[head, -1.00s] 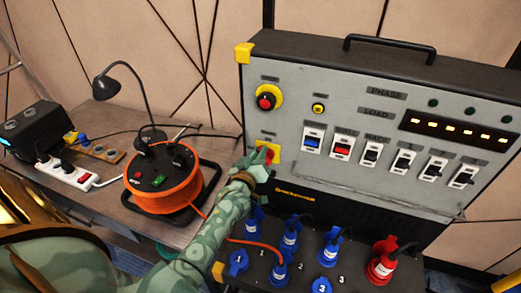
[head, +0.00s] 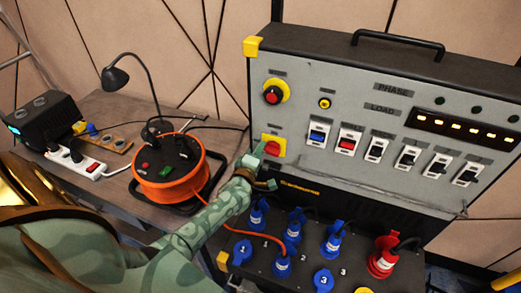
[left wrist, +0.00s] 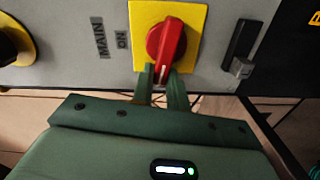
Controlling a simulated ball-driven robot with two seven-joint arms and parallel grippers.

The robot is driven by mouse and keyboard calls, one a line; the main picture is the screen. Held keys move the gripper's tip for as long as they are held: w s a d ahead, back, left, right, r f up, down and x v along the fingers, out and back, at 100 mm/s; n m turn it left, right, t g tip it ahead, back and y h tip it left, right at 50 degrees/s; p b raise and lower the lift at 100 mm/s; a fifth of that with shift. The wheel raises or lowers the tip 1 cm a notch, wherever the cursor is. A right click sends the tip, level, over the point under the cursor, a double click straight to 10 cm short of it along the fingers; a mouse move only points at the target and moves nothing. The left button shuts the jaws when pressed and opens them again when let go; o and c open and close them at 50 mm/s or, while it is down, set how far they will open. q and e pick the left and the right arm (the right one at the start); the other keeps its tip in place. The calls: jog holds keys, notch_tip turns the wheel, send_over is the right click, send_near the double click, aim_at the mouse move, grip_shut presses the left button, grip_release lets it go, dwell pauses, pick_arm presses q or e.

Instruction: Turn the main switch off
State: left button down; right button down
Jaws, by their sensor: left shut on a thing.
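The main switch is a red rotary handle (head: 272,149) on a yellow plate (head: 280,139), at the lower left of the grey panel. In the left wrist view the red handle (left wrist: 167,42) sits on its yellow plate (left wrist: 194,20), beside labels reading MAIN and ON. The handle lies roughly level across the panel. My left gripper (head: 258,158) reaches it from the lower left. Its fingers (left wrist: 161,84) are shut on the handle's end, one on each side. The fingers partly hide that end. My right gripper is not in view.
A red button on a yellow ring (head: 273,94) is above the switch. A row of breakers (head: 376,148) is to its right. Blue plugs (head: 293,231) and a red plug (head: 383,258) stand below. An orange cable reel (head: 170,188) and lamp (head: 115,78) are on the left table.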

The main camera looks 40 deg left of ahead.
pick_arm(q)
jog(key=shift+f+n, duration=0.35)
jog(key=shift+n, duration=0.65)
jog(key=c, duration=1.4)
grip_release()
jog(key=p+v, duration=0.1)
jog(key=v, duration=1.5)
jog(key=shift+s+f, duration=0.1)
jog(key=shift+s, duration=0.1)
